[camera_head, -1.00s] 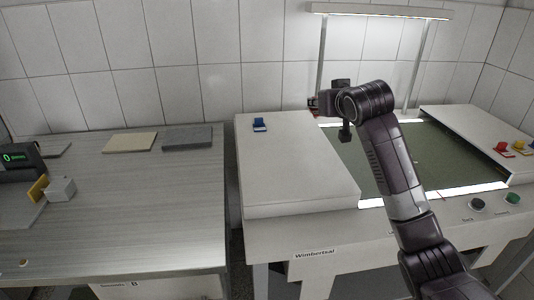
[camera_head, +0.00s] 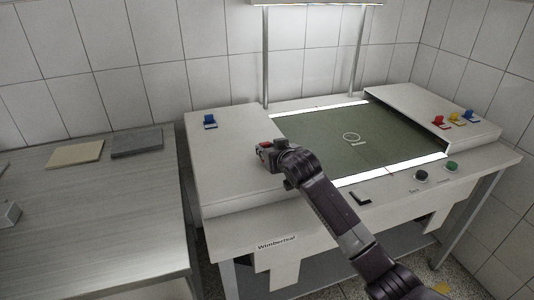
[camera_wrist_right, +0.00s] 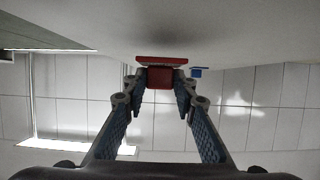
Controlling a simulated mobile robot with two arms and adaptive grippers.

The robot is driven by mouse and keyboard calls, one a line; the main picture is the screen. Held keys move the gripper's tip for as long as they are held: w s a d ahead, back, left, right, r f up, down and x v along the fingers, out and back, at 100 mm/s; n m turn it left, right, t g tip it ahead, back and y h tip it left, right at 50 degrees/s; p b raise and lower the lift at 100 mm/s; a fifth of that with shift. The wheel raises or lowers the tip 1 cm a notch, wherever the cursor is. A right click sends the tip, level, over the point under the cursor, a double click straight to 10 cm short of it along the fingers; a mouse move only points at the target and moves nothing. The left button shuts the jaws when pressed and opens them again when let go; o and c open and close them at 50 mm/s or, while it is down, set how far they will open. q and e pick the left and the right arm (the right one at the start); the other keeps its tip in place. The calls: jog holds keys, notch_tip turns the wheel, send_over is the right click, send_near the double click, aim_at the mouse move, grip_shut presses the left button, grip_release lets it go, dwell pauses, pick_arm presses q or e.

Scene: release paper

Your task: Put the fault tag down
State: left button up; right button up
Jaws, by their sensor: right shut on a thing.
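My right gripper (camera_head: 270,152) is low over the white left-hand panel (camera_head: 236,178) of the light table, near the panel's right side. In the right wrist view its two fingers (camera_wrist_right: 160,90) are shut on a red tag (camera_wrist_right: 160,76), with the pale panel surface close beyond it. I cannot tell whether the tag touches the panel. In the head view only a little red of the held tag (camera_head: 263,147) shows; the gripper hides the rest. My left gripper is not in view.
A blue tag (camera_head: 210,121) stands farther back on the same panel. Red (camera_head: 438,120), yellow (camera_head: 454,117) and blue (camera_head: 470,115) tags stand on the right panel. Between lies the green inspection bed (camera_head: 320,140). Black (camera_head: 421,176) and green (camera_head: 450,167) buttons are on the front edge.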

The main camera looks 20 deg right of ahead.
jog(key=shift+f, duration=1)
jog(key=shift+f, duration=0.1)
jog(key=o, duration=1)
jog(key=shift+r, duration=0.2)
jog(key=v, duration=1.2)
jog(key=shift+b, duration=0.35)
jog(key=shift+f, duration=0.1)
